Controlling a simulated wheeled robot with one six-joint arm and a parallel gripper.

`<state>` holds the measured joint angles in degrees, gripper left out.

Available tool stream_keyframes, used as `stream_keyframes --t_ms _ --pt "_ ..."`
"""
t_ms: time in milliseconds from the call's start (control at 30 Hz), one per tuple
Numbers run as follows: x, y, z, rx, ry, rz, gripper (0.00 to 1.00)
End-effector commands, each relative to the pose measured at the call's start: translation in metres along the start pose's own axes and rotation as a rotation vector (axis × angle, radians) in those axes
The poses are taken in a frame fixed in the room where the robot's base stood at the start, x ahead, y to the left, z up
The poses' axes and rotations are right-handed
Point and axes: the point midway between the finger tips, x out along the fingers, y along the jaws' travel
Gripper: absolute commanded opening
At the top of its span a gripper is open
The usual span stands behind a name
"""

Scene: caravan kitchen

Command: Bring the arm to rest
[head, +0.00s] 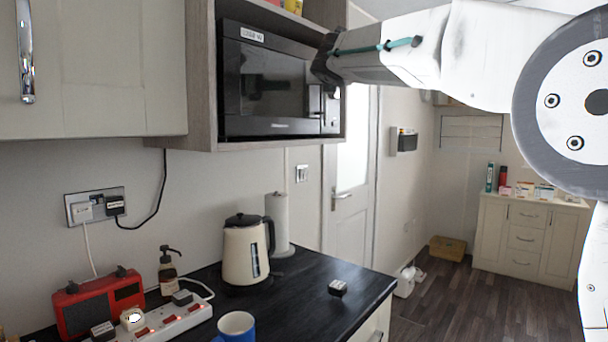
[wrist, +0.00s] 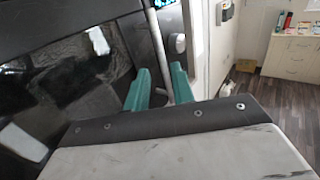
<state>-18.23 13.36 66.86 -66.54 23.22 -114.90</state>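My gripper (head: 326,62) is at the right end of the black microwave (head: 275,85), in front of its door. In the wrist view, my gripper's two teal fingers (wrist: 160,88) are spread apart. The microwave's door handle (wrist: 157,45), a grey bar, runs between them, with a gap visible beside the left finger. The arm stretches from the right of the head view to the microwave. The microwave door looks closed in the head view; my gripper hides part of its right side.
The microwave sits in an open wall cabinet (head: 201,75). Below, a dark worktop (head: 300,290) holds a cream kettle (head: 246,250), a paper roll (head: 279,222), a red radio (head: 98,302), a power strip (head: 170,322) and a blue mug (head: 236,326). Open floor (head: 450,305) lies at right.

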Motion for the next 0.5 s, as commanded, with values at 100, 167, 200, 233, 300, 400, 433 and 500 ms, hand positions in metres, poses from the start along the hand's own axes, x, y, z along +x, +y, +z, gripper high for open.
stream_keyframes --t_ms 100,167,200,233,300,400,433,500 --pt "0.0 -0.002 -0.001 0.08 0.006 -0.012 0.25" --pt "0.0 -0.006 -0.007 0.181 0.024 -0.033 0.25" --pt "0.002 -0.009 -0.022 0.267 0.056 -0.057 0.25" --pt "0.003 -0.011 -0.038 0.342 0.089 -0.08 0.25" --pt "-0.002 -0.02 -0.081 0.54 0.175 -0.156 0.25" --pt "-0.03 -0.045 -0.136 0.852 0.281 -0.319 0.25" --pt "-0.042 -0.054 -0.151 0.942 0.306 -0.376 0.25" --pt "-0.073 -0.075 -0.186 1.145 0.352 -0.523 0.25"
